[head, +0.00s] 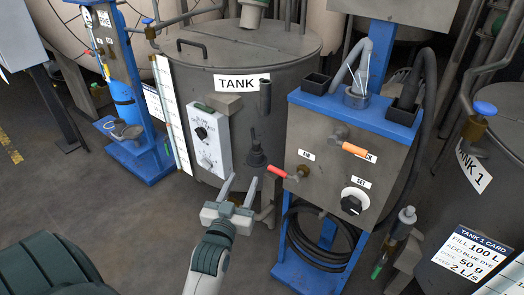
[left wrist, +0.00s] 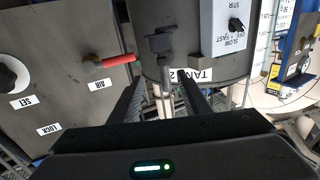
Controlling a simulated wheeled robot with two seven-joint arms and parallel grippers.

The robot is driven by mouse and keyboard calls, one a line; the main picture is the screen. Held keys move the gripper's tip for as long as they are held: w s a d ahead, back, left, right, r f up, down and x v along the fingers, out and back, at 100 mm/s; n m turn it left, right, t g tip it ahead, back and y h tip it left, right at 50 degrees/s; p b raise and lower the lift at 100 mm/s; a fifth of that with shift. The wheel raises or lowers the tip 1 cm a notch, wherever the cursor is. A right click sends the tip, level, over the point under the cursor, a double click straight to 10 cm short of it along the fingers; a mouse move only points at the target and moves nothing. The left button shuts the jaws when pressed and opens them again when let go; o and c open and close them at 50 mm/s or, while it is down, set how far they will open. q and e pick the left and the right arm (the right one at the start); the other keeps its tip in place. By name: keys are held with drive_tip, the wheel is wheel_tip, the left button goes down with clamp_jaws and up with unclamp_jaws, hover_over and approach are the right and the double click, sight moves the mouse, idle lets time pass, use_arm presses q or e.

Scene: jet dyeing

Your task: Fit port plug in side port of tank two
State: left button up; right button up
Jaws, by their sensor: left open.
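Tank two (head: 300,52) is a grey drum whose "TANK" label is partly covered; it also shows in the left wrist view (left wrist: 195,30), upside down. A dark stepped fitting with a thin stem (head: 256,154) sticks out low on its side; it also shows in the left wrist view (left wrist: 160,42). I cannot tell whether this is the side port alone or has the port plug in it. My left gripper (head: 239,185) is open and empty, just below and left of this fitting, apart from it. My right gripper is not in view.
A blue-framed cart (head: 318,182) with a red-handled valve (head: 278,171), an orange-handled valve (head: 354,149) and coiled black hose (head: 312,240) stands close to the right. A stir control box (head: 208,142) is on the tank's left. Open floor (head: 95,200) lies at left.

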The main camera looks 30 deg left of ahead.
use_arm(q)
drive_tip(key=shift+w, duration=0.1)
approach(255, 149)
drive_tip(key=x, duration=0.5)
drive_tip(key=shift+w+d+r, duration=0.25)
drive_tip(key=shift+d, duration=0.05)
drive_tip(key=shift+w, duration=0.2)
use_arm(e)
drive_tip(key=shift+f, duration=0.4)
use_arm(q)
drive_tip(key=shift+w+a, duration=0.1)
drive_tip(key=shift+w+a, duration=0.15)
drive_tip(key=shift+w, duration=0.1)
drive_tip(key=x, duration=0.3)
drive_tip(key=shift+a+r, duration=0.1)
drive_tip(key=shift+a, duration=0.05)
drive_tip(key=shift+w+a, duration=0.2)
drive_tip(key=shift+w, duration=0.4)
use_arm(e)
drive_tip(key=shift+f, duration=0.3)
use_arm(q)
drive_tip(key=shift+c, duration=0.3)
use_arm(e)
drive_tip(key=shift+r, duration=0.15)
